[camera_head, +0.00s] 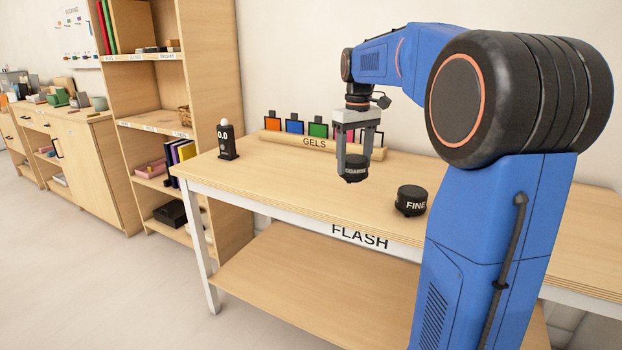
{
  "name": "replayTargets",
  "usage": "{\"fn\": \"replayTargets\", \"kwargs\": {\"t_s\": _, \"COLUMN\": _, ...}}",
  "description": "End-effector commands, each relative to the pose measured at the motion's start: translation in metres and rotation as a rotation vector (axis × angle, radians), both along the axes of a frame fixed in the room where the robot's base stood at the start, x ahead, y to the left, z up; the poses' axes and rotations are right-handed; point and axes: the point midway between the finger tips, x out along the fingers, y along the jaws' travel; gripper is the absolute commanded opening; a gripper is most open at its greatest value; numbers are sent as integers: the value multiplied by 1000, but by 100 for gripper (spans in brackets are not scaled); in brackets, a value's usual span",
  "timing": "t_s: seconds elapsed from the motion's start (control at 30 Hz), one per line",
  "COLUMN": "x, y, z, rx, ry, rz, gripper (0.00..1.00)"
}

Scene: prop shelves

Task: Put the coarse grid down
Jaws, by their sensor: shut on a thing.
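The coarse grid (355,171) is a short black cylinder with a white label reading COARSE. My gripper (354,160) is shut on it, pointing down over the wooden table marked FLASH. The grid looks to be at or a little above the table top (290,185); I cannot tell whether it touches. The fine grid (411,201), a similar black cylinder labelled FINE, stands on the table to the right of my gripper, near the front edge.
A wooden rack marked GELS (315,143) with several coloured gels stands behind my gripper. A black device reading 0.0 (228,145) with a white dome stands at the table's left end. Table space between it and my gripper is clear. A shelf unit (215,90) stands left.

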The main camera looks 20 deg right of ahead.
Motion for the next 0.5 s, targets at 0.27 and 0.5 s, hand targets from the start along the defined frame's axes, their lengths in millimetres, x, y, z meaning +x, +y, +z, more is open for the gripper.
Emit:
{"fn": "replayTargets", "kwargs": {"t_s": 0.27, "x": 1, "y": 0, "z": 16, "rx": -1, "ry": -2, "rz": -1, "gripper": 35}}
{"fn": "replayTargets", "kwargs": {"t_s": 0.5, "x": 0, "y": 0, "z": 29, "rx": 1, "ry": 2, "rz": -2, "gripper": 35}}
